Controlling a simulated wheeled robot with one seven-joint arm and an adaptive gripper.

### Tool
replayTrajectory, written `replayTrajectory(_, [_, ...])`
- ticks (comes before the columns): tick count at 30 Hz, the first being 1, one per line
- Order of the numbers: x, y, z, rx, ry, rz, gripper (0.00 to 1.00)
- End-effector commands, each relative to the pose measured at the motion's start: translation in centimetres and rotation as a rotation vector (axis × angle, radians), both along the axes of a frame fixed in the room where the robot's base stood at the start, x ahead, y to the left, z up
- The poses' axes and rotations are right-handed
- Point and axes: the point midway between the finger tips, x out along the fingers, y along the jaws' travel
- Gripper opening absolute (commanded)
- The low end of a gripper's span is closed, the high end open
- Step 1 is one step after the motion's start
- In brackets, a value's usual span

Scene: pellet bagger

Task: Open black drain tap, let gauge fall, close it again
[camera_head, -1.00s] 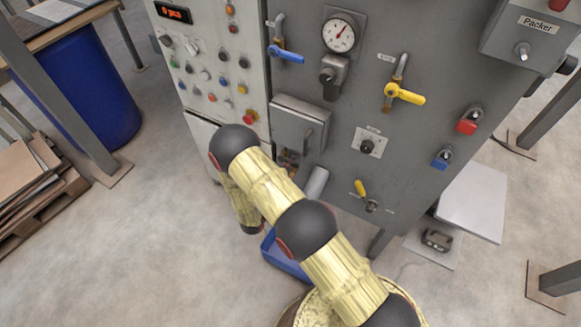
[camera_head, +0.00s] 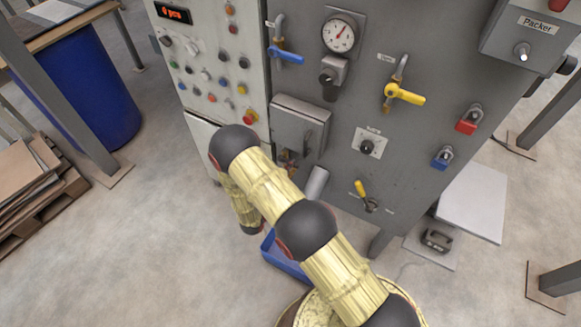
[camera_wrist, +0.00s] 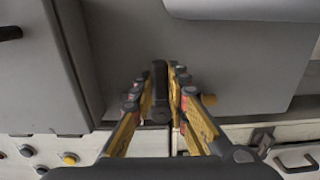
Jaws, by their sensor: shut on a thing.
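In the wrist view a black tap handle (camera_wrist: 160,97) stands upright between the fingers of my gripper (camera_wrist: 162,70), which is shut on it. The grey panel lies behind them. In the head view the arm and its black joints hide my gripper and the black tap. The round white gauge (camera_head: 343,35) is at the top of the grey panel (camera_head: 430,150). Its red needle points up and slightly right.
A blue-handled tap (camera_head: 287,56), a yellow-handled tap (camera_head: 403,94) and a lower yellow lever (camera_head: 361,188) are on the panel. A grey box (camera_head: 300,124) juts out near the arm. A blue tray (camera_head: 284,258) lies below.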

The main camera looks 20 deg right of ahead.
Motion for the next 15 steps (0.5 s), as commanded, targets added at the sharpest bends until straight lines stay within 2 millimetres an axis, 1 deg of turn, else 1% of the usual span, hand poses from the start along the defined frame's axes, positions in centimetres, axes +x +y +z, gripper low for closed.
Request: replayTrajectory(15, [-0.05, 0.01, 0.13, -0.025, 0.028, 0.001, 0.0])
